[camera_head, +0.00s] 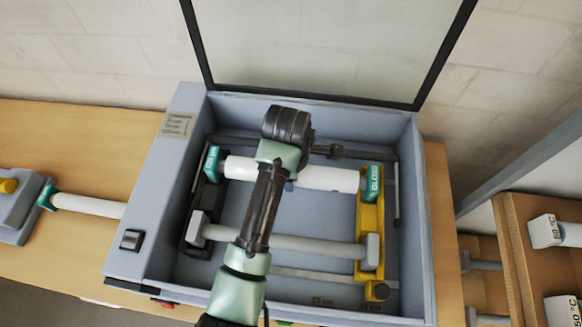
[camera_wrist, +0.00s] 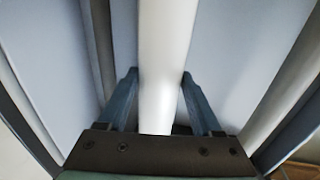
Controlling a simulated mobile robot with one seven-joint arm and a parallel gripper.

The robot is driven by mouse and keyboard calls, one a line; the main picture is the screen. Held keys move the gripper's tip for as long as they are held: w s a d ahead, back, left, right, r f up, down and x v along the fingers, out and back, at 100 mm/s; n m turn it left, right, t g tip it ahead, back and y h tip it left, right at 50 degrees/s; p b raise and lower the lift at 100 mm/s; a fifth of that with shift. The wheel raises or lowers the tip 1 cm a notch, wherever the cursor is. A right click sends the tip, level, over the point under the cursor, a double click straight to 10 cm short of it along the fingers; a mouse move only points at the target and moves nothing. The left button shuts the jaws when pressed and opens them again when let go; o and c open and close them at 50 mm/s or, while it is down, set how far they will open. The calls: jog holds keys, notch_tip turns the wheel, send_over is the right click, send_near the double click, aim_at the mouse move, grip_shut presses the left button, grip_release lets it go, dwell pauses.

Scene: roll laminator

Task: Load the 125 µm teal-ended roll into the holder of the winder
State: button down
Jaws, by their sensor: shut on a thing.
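The teal-ended white roll (camera_head: 328,178) lies across the upper part of the grey open machine. Its right teal end reads GLOSS and sits over the yellow holder piece (camera_head: 369,225). Its left teal end, with small lettering hard to read, is by the dark holder piece (camera_head: 208,193) at the left wall. My gripper (camera_wrist: 160,80) is shut around the roll's middle, with one finger on each side in the wrist view. My wrist hides part of the roll in the head view. I cannot tell whether the ends are fully seated.
A grey-ended roller (camera_head: 325,246) lies below, between the same holder pieces. The glass lid (camera_head: 325,50) stands open behind. Another teal-ended white roll (camera_head: 88,205) is at the left by a grey device. A wooden rack (camera_head: 515,250) with several white-ended rolls stands at the right.

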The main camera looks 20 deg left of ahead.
jog(key=shift+c, duration=0.3)
grip_release()
jog(key=shift+r, duration=0.35)
notch_tip(320, 180, up, 12)
jog(key=s+p, duration=0.2)
jog(key=p, duration=0.1)
jog(key=shift+s+d+r, duration=0.15)
jog(key=shift+d, duration=0.2)
